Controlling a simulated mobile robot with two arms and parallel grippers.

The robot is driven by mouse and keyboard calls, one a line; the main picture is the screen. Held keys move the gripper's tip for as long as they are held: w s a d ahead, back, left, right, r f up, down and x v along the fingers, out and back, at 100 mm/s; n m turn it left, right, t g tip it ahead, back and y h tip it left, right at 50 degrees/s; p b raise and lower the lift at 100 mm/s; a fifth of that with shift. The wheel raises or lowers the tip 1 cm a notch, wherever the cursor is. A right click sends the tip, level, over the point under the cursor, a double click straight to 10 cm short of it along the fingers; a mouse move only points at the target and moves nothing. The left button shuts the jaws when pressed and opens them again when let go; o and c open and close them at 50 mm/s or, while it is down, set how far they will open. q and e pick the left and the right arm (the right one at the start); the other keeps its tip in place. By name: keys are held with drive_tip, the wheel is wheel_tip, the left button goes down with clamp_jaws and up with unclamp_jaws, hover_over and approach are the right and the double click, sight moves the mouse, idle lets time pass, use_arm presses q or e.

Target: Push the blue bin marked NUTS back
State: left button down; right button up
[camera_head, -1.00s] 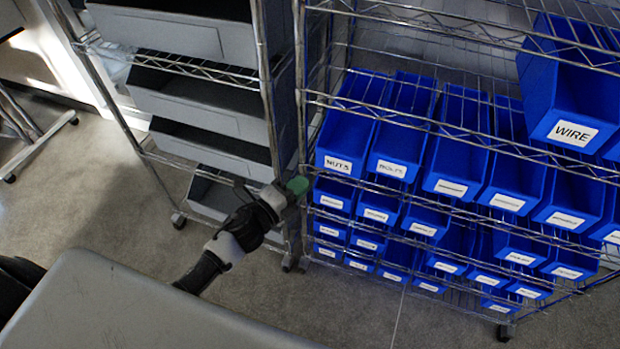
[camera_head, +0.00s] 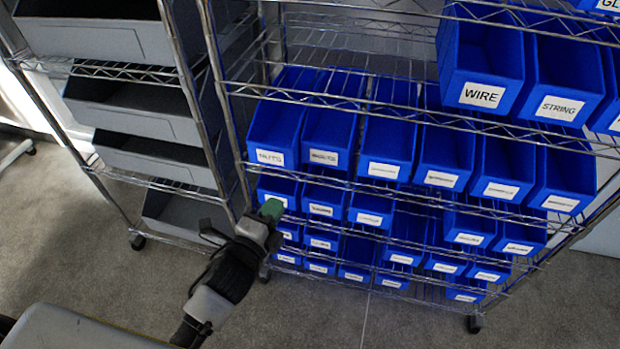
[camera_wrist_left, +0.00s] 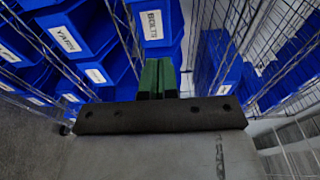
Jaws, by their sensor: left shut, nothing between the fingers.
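The blue NUTS bin (camera_head: 274,138) is the leftmost bin in its row on the wire rack, its white label facing me. The blue BOLTS bin (camera_head: 326,135) stands beside it on the right. My left gripper (camera_head: 271,208) is shut and empty, its green fingertips below the NUTS label in the head view, in front of the rack. No contact with the NUTS bin shows. In the left wrist view the green fingers (camera_wrist_left: 158,78) are together, below the BOLTS label in the picture. I cannot make out the NUTS label there. My right gripper is not in view.
The rack's left post (camera_head: 228,120) stands close to the NUTS bin. A rack of grey bins (camera_head: 130,115) is on the left. Blue WIRE (camera_head: 482,75) and STRING (camera_head: 560,85) bins sit on the shelf above, and more blue bins below. The floor (camera_head: 70,240) in front is open.

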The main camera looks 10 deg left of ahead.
use_arm(q)
approach(285, 154)
drive_tip(key=w+d, duration=0.4)
drive_tip(key=w, duration=0.2)
drive_tip(key=shift+w+a+f, duration=0.15)
drive_tip(key=shift+w+a, duration=0.15)
drive_tip(key=shift+w, duration=0.15)
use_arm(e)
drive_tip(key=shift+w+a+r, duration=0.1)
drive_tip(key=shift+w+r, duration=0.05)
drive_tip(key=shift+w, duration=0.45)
use_arm(q)
drive_tip(key=shift+w+a, duration=0.45)
drive_tip(key=shift+w, duration=0.2)
drive_tip(key=shift+w+a, duration=0.45)
drive_tip(key=shift+w, duration=0.2)
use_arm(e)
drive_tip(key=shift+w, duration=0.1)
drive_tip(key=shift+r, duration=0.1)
